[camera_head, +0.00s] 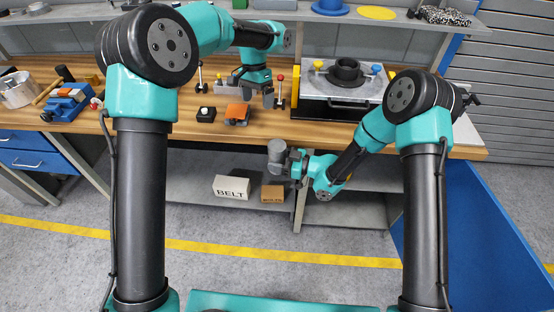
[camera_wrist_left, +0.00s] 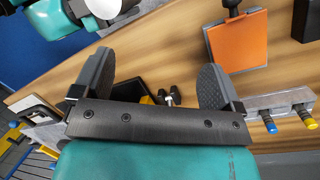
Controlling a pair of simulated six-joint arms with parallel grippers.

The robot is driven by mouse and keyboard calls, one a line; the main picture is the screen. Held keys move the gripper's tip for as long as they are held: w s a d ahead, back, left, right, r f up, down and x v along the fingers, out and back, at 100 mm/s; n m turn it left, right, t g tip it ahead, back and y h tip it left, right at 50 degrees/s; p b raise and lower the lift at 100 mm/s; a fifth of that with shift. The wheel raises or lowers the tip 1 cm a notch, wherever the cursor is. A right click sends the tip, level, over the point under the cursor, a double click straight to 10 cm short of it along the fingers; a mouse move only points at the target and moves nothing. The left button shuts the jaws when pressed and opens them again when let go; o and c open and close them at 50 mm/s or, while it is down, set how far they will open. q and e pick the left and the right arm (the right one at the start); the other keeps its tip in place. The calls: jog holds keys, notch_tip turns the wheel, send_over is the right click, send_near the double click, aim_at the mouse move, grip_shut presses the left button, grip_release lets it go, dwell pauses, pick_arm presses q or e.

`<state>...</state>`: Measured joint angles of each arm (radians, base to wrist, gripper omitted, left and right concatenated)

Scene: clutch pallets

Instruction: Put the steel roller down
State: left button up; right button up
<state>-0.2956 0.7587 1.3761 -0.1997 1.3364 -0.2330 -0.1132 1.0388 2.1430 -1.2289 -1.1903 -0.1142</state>
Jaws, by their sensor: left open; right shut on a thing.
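The steel roller (camera_head: 276,149) is a short grey cylinder in the head view. My right gripper (camera_head: 288,160) is shut on it, below and in front of the workbench's front edge, with open air around it. My left gripper (camera_head: 257,95) is open over the workbench (camera_head: 330,128), beside an orange-topped block (camera_head: 237,112). In the left wrist view its two fingers (camera_wrist_left: 157,85) stand wide apart with nothing gripped between them. The orange block (camera_wrist_left: 238,42) lies beyond the fingers there.
A grey plate with a black ring fixture (camera_head: 346,70) stands at the bench's back right. Small posts with red knobs (camera_head: 280,78) stand near my left gripper. A blue vise (camera_head: 66,102) is at left. A BELT box (camera_head: 231,187) and a brown box (camera_head: 272,194) sit on the lower shelf.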

pick_arm(q)
jog(key=w+a+r+n+t+h, duration=0.1)
jog(key=a+t, duration=0.2)
jog(key=a, duration=0.6)
jog(key=w+a+r+n+t+h, duration=0.1)
jog(key=a+t+h, duration=0.15)
jog(key=a, duration=0.65)
jog(key=shift+n+t+y, duration=0.3)
jog(key=shift+t+y, duration=0.35)
jog(key=shift+y, duration=0.2)
jog(key=s+a+f, duration=0.1)
jog(key=a+f, duration=0.1)
jog(key=s+a+f, duration=0.3)
jog(key=a, duration=0.1)
jog(key=shift+s+a+f, duration=0.15)
jog(key=shift+a+f, duration=0.2)
jog(key=shift+f, duration=0.05)
jog(key=s+a+f+n+t, duration=0.1)
jog(key=s+a+f, duration=0.2)
jog(key=s+f, duration=0.7)
jog(key=s+d+f+n+g+h, duration=0.1)
jog(key=s+d+f+n+g, duration=0.3)
jog(key=s+d+f, duration=1.4)
notch_tip(320, 180, down, 2)
jog(key=shift+s+f+n, duration=0.1)
jog(key=shift+s+n, duration=0.1)
jog(key=shift+n, duration=0.6)
pick_arm(e)
jog(key=shift+a, duration=0.1)
